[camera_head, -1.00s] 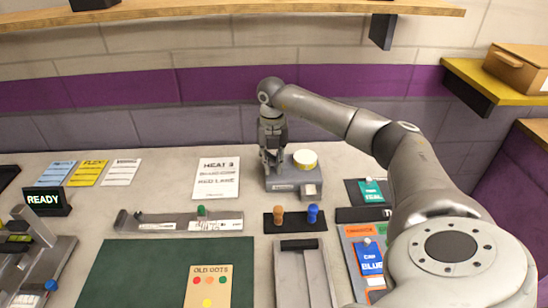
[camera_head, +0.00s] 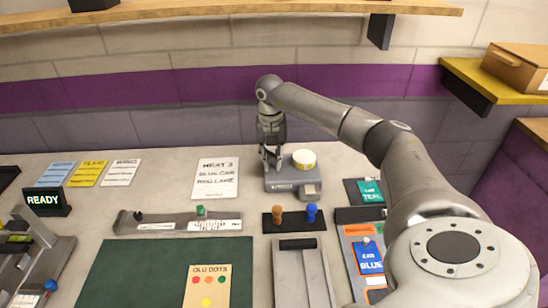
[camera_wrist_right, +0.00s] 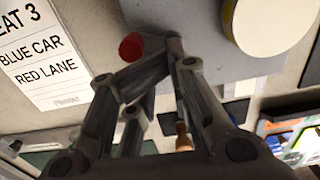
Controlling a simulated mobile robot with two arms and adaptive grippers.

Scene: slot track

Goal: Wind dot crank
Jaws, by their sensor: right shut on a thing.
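The dot machine is a grey box (camera_head: 291,182) with a white and yellow roll (camera_head: 304,159) on top, at the back middle of the table. The roll shows as a pale disc (camera_wrist_right: 268,22) in the right wrist view. My right gripper (camera_head: 271,160) points down at the machine's left side, and its fingers (camera_wrist_right: 165,62) are shut on the crank handle. A red knob (camera_wrist_right: 131,47) shows at the fingertips; the rest of the crank is hidden by the fingers. My left gripper is not in view.
A HEAT 3 sheet (camera_head: 216,178) lies left of the machine. In front are a black strip with orange and blue pegs (camera_head: 295,227), a grey rail (camera_head: 160,225) and a green mat (camera_head: 140,270). Cards (camera_head: 368,257) lie at right. A wooden shelf (camera_head: 230,17) hangs above.

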